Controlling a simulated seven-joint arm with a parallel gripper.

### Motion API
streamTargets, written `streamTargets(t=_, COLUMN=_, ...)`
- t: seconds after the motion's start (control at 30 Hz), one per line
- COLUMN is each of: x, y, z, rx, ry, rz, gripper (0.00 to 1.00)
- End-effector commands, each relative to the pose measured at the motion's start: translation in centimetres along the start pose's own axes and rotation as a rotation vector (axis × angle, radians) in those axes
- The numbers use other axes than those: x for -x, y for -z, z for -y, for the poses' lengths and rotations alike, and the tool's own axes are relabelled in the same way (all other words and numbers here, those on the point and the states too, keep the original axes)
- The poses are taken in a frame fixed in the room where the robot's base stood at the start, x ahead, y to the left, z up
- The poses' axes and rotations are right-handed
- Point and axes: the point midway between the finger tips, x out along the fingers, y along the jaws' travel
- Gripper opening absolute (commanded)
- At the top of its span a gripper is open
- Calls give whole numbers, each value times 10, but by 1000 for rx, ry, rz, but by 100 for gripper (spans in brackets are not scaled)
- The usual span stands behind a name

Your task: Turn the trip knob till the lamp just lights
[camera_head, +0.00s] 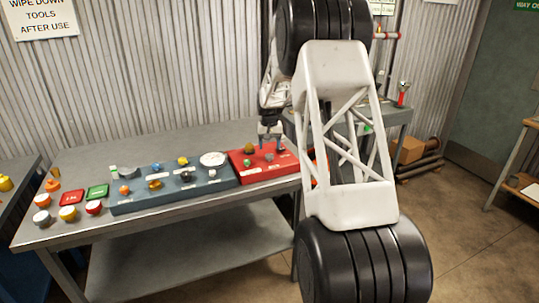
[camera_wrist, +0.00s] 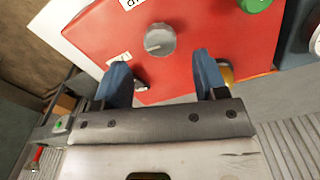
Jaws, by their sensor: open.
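A red box (camera_head: 240,174) sits at the right end of the bench panels, and it fills much of the wrist view (camera_wrist: 200,25). A round grey knob (camera_wrist: 160,40) with a pale pointer line stands on it, ahead of and between my fingertips. The knob also shows in the head view (camera_head: 268,157). A green round part (camera_wrist: 255,4) and a partly hidden amber part (camera_wrist: 227,74) are on the same box. I cannot tell which part is the lamp or whether any is lit. My gripper (camera_wrist: 162,62), also in the head view (camera_head: 270,138), is open and empty above the box, apart from the knob.
A blue-grey panel (camera_head: 130,206) with several knobs and a white dial (camera_head: 213,159) adjoins the red box on the left. Coloured buttons and red and green plates (camera_head: 97,191) lie farther left on the bench (camera_head: 90,160). My arm hides the bench's right end.

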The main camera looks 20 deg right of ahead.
Motion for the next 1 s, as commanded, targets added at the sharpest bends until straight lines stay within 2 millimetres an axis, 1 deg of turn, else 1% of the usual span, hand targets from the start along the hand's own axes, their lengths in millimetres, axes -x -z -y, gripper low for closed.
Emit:
streamTargets(t=0.03, x=-7, y=0, z=0, rx=0, ry=0, rz=1, gripper=66)
streamTargets(t=0.2, x=-27, y=0, z=0, rx=0, ry=0, rz=0, gripper=66)
streamTargets(t=0.4, x=-42, y=0, z=0, rx=0, ry=0, rz=0, gripper=66)
streamTargets(t=0.53, x=-46, y=0, z=0, rx=0, ry=0, rz=-1, gripper=66)
streamTargets(t=0.8, x=-46, y=0, z=0, rx=0, ry=0, rz=-1, gripper=66)
streamTargets(t=0.87, x=-46, y=0, z=0, rx=0, ry=0, rz=-1, gripper=56)
streamTargets(t=1.0, x=-46, y=0, z=0, rx=0, ry=0, rz=-1, gripper=35)
